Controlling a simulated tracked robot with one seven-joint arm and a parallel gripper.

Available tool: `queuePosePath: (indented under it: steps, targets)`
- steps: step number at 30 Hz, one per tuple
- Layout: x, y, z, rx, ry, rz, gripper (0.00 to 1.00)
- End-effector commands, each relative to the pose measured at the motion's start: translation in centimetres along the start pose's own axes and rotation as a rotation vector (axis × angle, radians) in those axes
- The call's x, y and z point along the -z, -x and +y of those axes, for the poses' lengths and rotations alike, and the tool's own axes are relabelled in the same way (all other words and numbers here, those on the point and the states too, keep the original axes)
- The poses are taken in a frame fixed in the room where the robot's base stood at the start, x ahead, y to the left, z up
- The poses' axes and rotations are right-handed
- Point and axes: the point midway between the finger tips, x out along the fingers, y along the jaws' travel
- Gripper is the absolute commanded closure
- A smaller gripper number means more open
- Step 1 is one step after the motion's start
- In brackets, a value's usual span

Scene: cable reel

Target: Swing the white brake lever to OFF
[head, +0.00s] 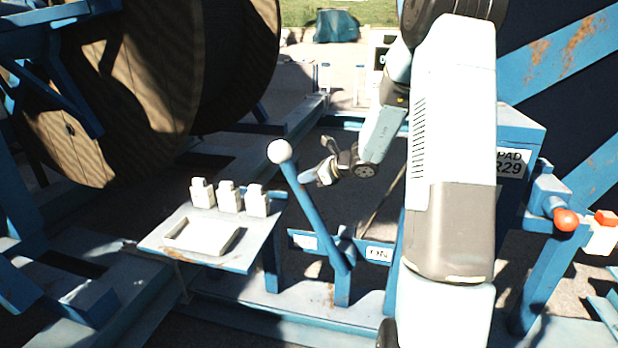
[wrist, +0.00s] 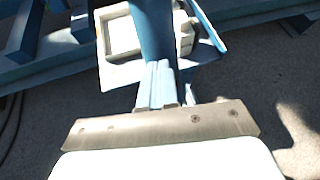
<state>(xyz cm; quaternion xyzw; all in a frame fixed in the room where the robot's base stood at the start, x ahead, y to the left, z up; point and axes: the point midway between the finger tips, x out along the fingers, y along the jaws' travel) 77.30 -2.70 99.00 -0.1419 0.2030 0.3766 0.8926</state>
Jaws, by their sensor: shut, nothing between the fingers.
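The brake lever is a blue shaft (head: 315,215) with a white ball knob (head: 280,151), leaning up and to the left from its pivot. An "ON" plate (head: 378,253) is right of its foot. Another plate (head: 303,241) is to the left, its text unreadable here. My gripper (head: 318,174) is shut and empty, just right of the upper shaft in the head view. In the wrist view the shut fingers (wrist: 158,78) point at the blue shaft (wrist: 152,28), very close; I cannot tell whether they touch. The knob is out of the wrist view.
A sloping panel (head: 175,245) with white blocks (head: 230,197) and a shallow white tray (head: 202,235) stands left of the lever. A large cable reel (head: 150,80) is behind. A red-knobbed blue lever (head: 566,220) is at the right. Blue frame beams surround the area.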

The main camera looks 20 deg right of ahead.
Motion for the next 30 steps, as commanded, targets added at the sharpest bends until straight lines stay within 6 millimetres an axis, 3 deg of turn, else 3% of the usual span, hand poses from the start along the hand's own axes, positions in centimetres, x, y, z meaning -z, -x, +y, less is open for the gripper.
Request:
queuePosePath:
  steps: [1, 10, 14, 30]
  targets:
    - [-0.5, -1.3, 1.2, -0.03, 0.009, -0.006, 1.0]
    - [-0.4, -1.6, 1.2, -0.035, 0.01, -0.004, 1.0]
    - [-0.5, -0.8, 1.1, -0.033, 0.012, -0.004, 1.0]
    - [-0.1, 9.8, -0.2, -0.002, 0.007, -0.008, 1.0]
